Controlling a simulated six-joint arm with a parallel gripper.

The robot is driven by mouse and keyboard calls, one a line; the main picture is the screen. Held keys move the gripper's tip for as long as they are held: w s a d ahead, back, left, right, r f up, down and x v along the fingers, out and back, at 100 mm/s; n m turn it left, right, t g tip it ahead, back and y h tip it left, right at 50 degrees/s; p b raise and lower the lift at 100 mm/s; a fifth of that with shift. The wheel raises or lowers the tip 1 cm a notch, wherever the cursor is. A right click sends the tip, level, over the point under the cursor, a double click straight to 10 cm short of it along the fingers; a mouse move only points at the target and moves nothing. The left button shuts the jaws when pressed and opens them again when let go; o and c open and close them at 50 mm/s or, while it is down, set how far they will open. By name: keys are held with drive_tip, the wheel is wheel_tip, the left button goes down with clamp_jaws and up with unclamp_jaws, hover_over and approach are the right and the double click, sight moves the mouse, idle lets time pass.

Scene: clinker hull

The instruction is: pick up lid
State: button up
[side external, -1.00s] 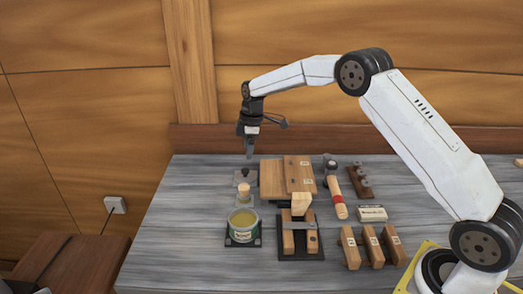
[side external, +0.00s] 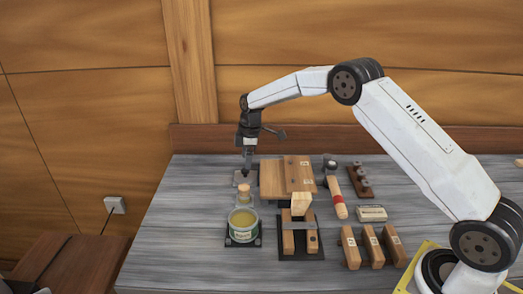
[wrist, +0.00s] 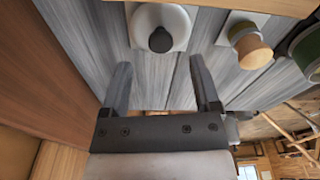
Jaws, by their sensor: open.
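The lid (wrist: 172,20) is a pale grey round disc with a black knob, at the top middle of the wrist view. My gripper (wrist: 163,75) is open and empty, and its two fingers point towards the lid with the knob roughly centred between them but beyond their tips. In the side external view my gripper (side external: 246,172) points down just above the lid's place at the back left of the bench. It hides most of the lid there. I see no contact with the lid.
A cork-topped jar (side external: 244,190) stands just in front of the lid, with an open green tin (side external: 242,234) of yellow stuff nearer. A wooden board (side external: 272,180) lies close on the right. The bench left of these is clear.

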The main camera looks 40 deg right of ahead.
sight(245, 170)
drive_tip(key=shift+w+a+f, duration=0.1)
drive_tip(key=shift+a+f, duration=0.05)
drive_tip(key=shift+f, duration=0.9)
drive_tip(key=shift+w+a+f, duration=0.1)
drive_tip(key=shift+f, duration=0.95)
clamp_jaws()
